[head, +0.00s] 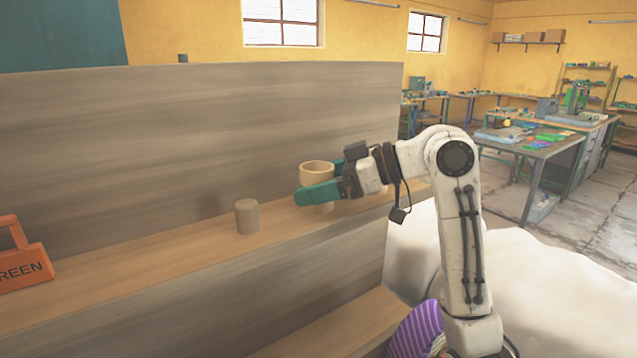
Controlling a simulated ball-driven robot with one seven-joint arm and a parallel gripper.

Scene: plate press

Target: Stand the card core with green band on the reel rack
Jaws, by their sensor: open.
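A tan hollow core (317,167), like a short open tube, stands upright on the wooden ledge near the middle of the head view. My gripper (314,184) reaches in from the right with its teal fingers open around the core. The near finger crosses in front of the core and hides its middle, so I cannot see whether it has a green band. Whether the fingers touch it cannot be told. No thing in view can be surely named as the reel rack.
A small grey-brown cylinder (247,217) stands on the wooden ledge (150,262), left of the core. A tall wooden back panel (190,130) rises behind. A purple striped thing (416,330) is below.

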